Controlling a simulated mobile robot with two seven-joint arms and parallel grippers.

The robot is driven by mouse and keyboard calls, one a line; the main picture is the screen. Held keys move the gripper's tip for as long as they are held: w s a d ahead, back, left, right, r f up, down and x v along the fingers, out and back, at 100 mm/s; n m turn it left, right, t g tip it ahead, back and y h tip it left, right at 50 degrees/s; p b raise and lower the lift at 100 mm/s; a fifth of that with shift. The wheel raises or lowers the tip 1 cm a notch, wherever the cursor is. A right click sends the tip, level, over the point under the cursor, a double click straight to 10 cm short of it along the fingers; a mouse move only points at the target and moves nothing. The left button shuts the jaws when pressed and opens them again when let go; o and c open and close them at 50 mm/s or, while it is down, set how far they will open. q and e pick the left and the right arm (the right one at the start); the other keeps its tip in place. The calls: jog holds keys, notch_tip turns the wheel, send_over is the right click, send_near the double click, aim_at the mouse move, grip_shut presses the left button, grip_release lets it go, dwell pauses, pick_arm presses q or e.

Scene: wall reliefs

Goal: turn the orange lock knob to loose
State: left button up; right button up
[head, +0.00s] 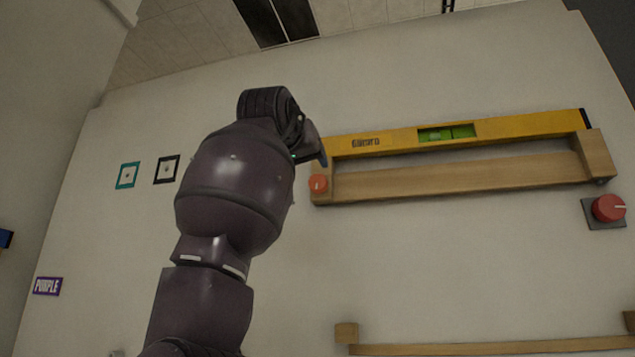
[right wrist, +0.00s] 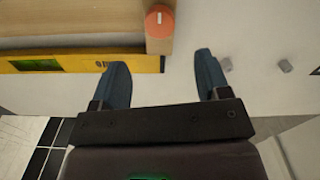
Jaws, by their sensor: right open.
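The orange lock knob (head: 318,183) is a small round knob with a pale mark, at the left end of the wooden rack (head: 450,178) on the wall. It also shows in the right wrist view (right wrist: 160,22), at the end of the wood. My right gripper (head: 312,152) is beside the rack's left end, mostly hidden behind its own arm in the head view. In the right wrist view, its two blue fingers (right wrist: 162,75) are apart with nothing between them. The knob lies beyond the fingertips, not between them. My left gripper is not in view.
A yellow spirit level (head: 400,138) rests on the rack; its end is close to one finger. A larger red knob (head: 608,208) on a grey plate is at the right. Another wooden rack (head: 480,348) is below. Wall between is clear.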

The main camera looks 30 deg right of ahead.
aim_at(317, 182)
jog(key=p+x, duration=0.2)
jog(key=x, duration=0.7)
jog(key=shift+w+d+p, duration=0.2)
jog(key=shift+p, duration=0.1)
jog(key=c, duration=0.9)
